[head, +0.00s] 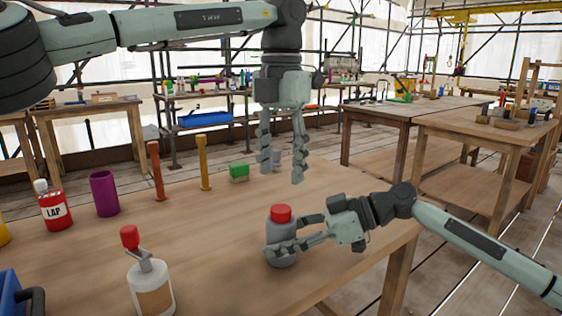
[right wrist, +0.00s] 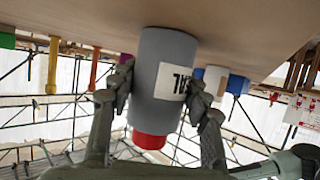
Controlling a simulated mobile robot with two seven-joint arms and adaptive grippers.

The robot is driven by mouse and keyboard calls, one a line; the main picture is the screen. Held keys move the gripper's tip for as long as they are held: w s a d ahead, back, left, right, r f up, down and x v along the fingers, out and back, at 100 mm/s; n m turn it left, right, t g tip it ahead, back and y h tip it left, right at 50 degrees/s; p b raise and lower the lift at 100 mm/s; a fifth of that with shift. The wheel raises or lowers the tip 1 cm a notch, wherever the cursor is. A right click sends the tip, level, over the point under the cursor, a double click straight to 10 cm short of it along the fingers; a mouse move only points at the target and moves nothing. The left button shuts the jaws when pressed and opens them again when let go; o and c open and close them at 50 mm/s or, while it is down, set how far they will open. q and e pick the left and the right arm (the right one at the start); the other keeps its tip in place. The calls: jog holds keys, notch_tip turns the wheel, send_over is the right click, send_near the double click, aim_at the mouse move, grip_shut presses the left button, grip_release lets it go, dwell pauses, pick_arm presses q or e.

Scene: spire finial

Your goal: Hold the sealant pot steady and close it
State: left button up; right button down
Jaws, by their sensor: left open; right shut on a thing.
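The sealant pot (head: 281,252) is a grey cylinder standing upright near the right part of the table. Its red lid (head: 281,213) sits on top; I cannot tell whether it is tightened. My right gripper (head: 283,250) is shut around the pot's body from the right. The right wrist view shows the pot (right wrist: 168,65) upside down, with a white label and the red lid (right wrist: 150,140), between the fingers of the right gripper (right wrist: 158,85). My left gripper (head: 281,175) is open and empty, pointing down above the pot and apart from the lid.
A pump bottle (head: 151,289) with a red top stands at the front left, near a blue bin (head: 20,297). A red labelled bottle (head: 54,208), purple cup (head: 104,193), red post (head: 156,170), yellow post (head: 204,163) and green block (head: 239,172) stand farther back. The table's middle is clear.

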aim_at(281, 208)
pick_arm(q)
jog(key=shift+n, duration=0.7)
jog(key=shift+f, duration=4)
grip_shut()
jog(key=shift+m, duration=1)
jog(key=shift+o, duration=0.4)
grip_release()
